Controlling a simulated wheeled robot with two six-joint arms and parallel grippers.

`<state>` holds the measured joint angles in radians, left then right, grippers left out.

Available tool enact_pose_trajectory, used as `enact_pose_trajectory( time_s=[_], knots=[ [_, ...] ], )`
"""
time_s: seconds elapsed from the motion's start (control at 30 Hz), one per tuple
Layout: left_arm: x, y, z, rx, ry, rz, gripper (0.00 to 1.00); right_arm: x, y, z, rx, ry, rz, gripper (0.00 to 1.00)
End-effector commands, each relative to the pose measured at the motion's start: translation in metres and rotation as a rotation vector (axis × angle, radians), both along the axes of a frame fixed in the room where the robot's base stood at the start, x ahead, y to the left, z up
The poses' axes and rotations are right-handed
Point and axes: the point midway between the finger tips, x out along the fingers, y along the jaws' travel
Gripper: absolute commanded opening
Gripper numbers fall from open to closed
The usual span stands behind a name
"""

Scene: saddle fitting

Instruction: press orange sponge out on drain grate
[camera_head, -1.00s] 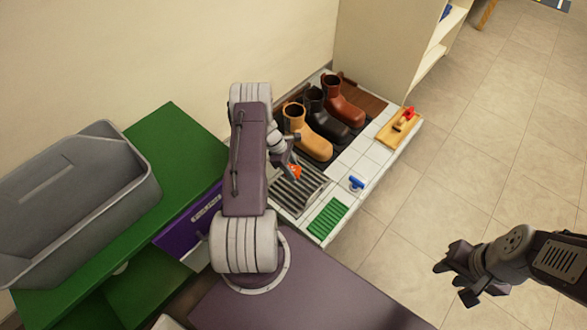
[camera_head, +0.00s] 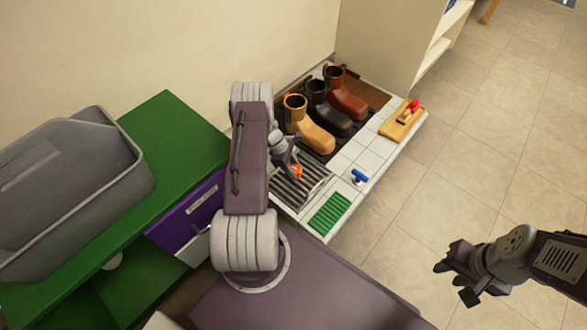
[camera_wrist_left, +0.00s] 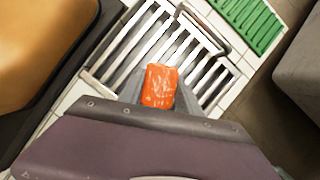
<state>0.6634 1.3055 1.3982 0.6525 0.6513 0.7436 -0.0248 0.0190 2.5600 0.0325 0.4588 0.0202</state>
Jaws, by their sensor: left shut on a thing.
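The orange sponge (camera_wrist_left: 159,86) is between the fingers of my left gripper (camera_head: 295,166), which is shut on it. The metal drain grate (camera_wrist_left: 205,71) lies under and beyond the sponge in the left wrist view. In the head view the grate (camera_head: 306,190) is partly hidden by my left arm, and only a bit of the sponge (camera_head: 297,172) shows. I cannot tell whether the sponge touches the bars. My right gripper (camera_head: 458,280) is open and empty over the tiled floor, well away from the bench.
Tan (camera_head: 310,132), black (camera_head: 328,115) and brown (camera_head: 345,98) boots stand behind the grate. A green ribbed mat (camera_head: 329,213), a blue-handled tool (camera_head: 360,176) and a wooden board with a red handle (camera_head: 401,121) lie nearby. A grey bin (camera_head: 75,190) stands at left.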

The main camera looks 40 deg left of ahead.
Motion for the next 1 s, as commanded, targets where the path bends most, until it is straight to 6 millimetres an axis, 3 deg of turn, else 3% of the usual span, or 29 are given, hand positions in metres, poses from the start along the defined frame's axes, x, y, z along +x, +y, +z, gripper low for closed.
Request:
enact_pose_trajectory(
  time_s=[1.0],
  knots=[
    [0.0,0.0,-0.012,0.0,0.0,0.0,0.0,0.0,0.0,-0.008,0.0,0.0,0.0,0.34]
  ],
)
